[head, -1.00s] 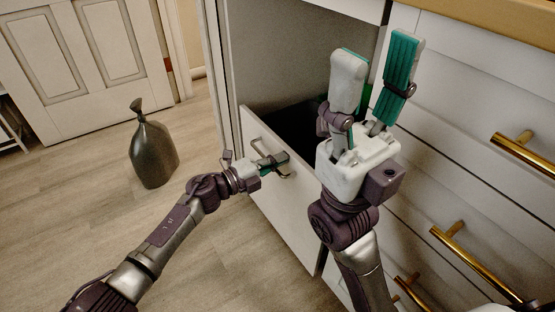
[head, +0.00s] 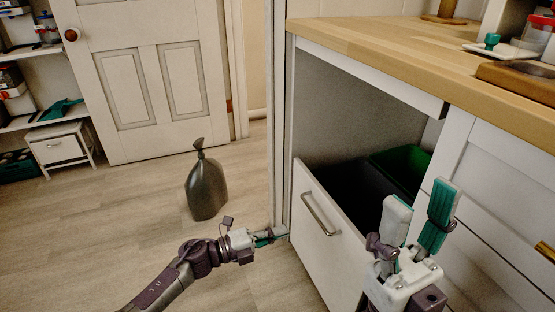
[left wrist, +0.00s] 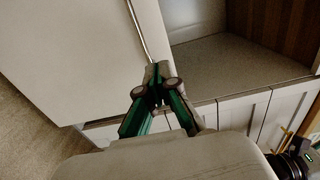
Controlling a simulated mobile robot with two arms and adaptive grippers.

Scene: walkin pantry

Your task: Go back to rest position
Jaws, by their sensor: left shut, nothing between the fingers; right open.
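My left gripper (head: 272,236) is shut and empty. In the head view it is below and left of the drawer handle (head: 321,213), apart from it. In the left wrist view its closed fingertips (left wrist: 156,72) show in front of the white drawer front, with the handle bar (left wrist: 139,30) rising behind them. My right gripper (head: 419,217) is open and empty, pointing up in front of the open drawer. Part of the drawer's right side is hidden behind it.
The pull-out drawer (head: 312,246) stands open under the wooden counter (head: 385,55), with a black bin (head: 345,190) and a green bin (head: 408,165) inside. A tied dark bag (head: 206,188) stands on the floor at the left. Floor around it is free.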

